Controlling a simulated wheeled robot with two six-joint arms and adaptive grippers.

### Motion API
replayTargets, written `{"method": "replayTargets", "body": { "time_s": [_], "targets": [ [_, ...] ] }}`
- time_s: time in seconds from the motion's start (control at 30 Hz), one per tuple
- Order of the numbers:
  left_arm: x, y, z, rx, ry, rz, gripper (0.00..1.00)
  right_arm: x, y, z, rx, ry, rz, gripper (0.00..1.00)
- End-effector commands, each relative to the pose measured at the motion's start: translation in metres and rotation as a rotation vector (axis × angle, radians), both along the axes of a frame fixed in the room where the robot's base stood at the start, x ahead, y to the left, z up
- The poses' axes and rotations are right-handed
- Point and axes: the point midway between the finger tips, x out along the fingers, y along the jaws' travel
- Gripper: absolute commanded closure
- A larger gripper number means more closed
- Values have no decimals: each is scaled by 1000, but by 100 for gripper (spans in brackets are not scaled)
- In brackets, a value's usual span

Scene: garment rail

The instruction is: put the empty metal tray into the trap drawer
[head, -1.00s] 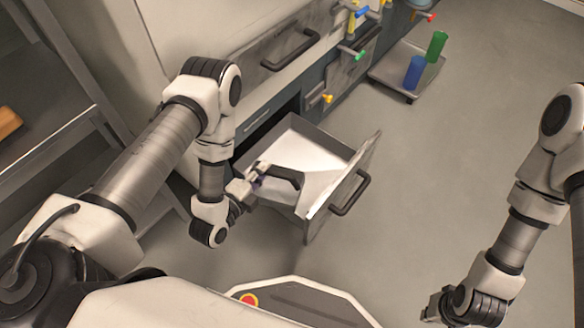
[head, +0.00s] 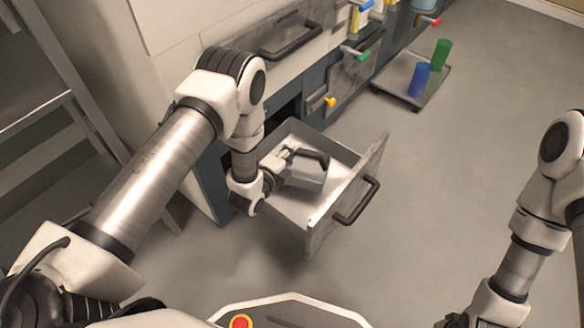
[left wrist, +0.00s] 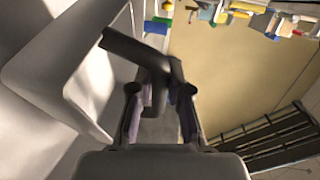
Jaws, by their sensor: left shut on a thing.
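The trap drawer (head: 327,232) is pulled out from the cabinet front, with its bar handle on its front panel. The grey metal tray (head: 303,176) is inside the drawer's outline in the head view; I cannot tell whether it touches the drawer floor. My left gripper (head: 290,154) is shut on the tray's dark handle, which also shows between the fingers in the left wrist view (left wrist: 150,68). Large grey walls fill the left of that view; I cannot tell whether they are drawer or tray. My right arm reaches down at the right; its gripper is cut off.
A cabinet handle (head: 291,41) sits above the drawer. Coloured valve handles, including a yellow one (head: 330,101), stick out from the cabinet front. A low trolley (head: 400,92) carries a blue cup (head: 417,80) and a green cup (head: 440,55). The floor right of the drawer is clear.

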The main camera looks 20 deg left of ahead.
Motion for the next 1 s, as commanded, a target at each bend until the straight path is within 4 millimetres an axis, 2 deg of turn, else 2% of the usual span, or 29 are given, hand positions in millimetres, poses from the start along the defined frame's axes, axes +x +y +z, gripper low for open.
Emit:
{"method": "replayTargets", "body": {
  "time_s": [0.2, 0.27, 0.63, 0.67, 0.7, 1.0],
  "targets": [
    [0, 0, -42, 0, -1, 0, 100, 2, 0, -28, 0, -4, -5, 100],
    [0, 0, -50, 0, -1, 0, 100, 2, -1, -32, -1, -5, -6, 100],
    [0, 0, -52, 0, -1, 0, 100, 2, -1, -31, -1, -6, -7, 100],
    [0, 0, -51, 0, 0, 0, 72, 2, -1, -30, -1, -6, -7, 100],
    [0, 0, -51, 0, 0, 0, 58, 2, -1, -30, -1, -6, -7, 100],
    [0, 0, -50, 0, 0, 0, 58, 2, -1, -30, -1, -5, -7, 100]
  ]
}}
